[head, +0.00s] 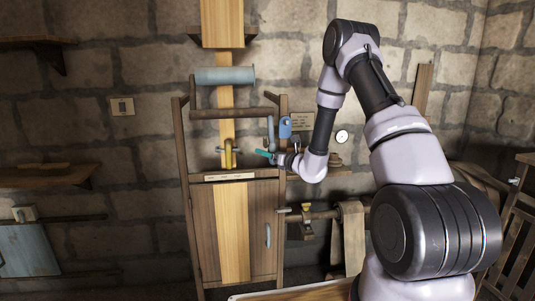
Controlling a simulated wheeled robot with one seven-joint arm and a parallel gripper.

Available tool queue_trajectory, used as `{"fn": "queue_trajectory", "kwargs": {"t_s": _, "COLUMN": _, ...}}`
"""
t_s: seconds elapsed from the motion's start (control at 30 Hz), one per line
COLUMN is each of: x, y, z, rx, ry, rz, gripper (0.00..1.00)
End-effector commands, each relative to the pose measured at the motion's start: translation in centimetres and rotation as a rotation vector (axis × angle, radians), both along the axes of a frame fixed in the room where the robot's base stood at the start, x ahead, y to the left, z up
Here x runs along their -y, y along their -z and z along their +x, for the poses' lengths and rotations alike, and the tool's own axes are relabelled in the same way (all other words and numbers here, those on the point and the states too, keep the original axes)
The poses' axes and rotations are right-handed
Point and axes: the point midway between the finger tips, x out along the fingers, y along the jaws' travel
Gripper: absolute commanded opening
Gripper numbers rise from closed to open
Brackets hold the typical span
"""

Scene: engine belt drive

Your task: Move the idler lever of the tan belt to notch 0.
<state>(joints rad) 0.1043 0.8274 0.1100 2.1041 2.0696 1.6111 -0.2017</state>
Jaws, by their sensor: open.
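A tan vertical strip (227,105), which looks like the tan belt, runs down behind a blue-grey roller (225,75) in a wooden frame. A yellow fitting (228,152) sits in front of the strip at the frame's ledge. A grey upright handle (270,130) stands at the frame's right post; I cannot tell whether it is the idler lever. My gripper (268,154) is open beside the right post, just below that handle and right of the yellow fitting. The fingers are small here, and contact with anything cannot be made out. Notch marks are not readable.
A blue rounded piece (285,127) is close above my gripper. Below the ledge is a wooden cabinet (204,230) with a pale label (229,177). A paler beige belt (353,238) hangs over a horizontal shaft at right. A round gauge (342,136) is on the wall.

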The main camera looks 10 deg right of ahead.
Motion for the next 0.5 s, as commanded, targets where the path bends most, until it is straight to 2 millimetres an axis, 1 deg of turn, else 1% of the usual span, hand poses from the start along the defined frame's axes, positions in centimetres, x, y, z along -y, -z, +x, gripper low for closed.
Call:
{"fn": "queue_trajectory", "kwargs": {"t_s": 0.07, "x": 0.01, "y": 0.01, "z": -0.02, "rx": 0.000, "ry": 0.000, "rz": 0.000, "gripper": 0.69}}
{"fn": "queue_trajectory", "kwargs": {"t_s": 0.1, "x": 0.01, "y": 0.01, "z": -0.02, "rx": 0.000, "ry": 0.000, "rz": 0.000, "gripper": 0.54}}
{"fn": "queue_trajectory", "kwargs": {"t_s": 0.17, "x": 0.01, "y": 0.01, "z": -0.02, "rx": 0.000, "ry": 0.000, "rz": 0.000, "gripper": 0.31}}
{"fn": "queue_trajectory", "kwargs": {"t_s": 0.2, "x": 0.01, "y": 0.01, "z": -0.03, "rx": 0.000, "ry": 0.000, "rz": 0.000, "gripper": 0.16}}
{"fn": "queue_trajectory", "kwargs": {"t_s": 0.23, "x": 0.01, "y": 0.01, "z": -0.03, "rx": 0.000, "ry": 0.000, "rz": 0.000, "gripper": 0.04}}
{"fn": "queue_trajectory", "kwargs": {"t_s": 0.27, "x": 0.01, "y": 0.01, "z": -0.03, "rx": 0.000, "ry": 0.000, "rz": 0.000, "gripper": 0.00}}
{"fn": "queue_trajectory", "kwargs": {"t_s": 0.5, "x": 0.02, "y": 0.01, "z": -0.04, "rx": 0.000, "ry": 0.000, "rz": 0.000, "gripper": 0.00}}
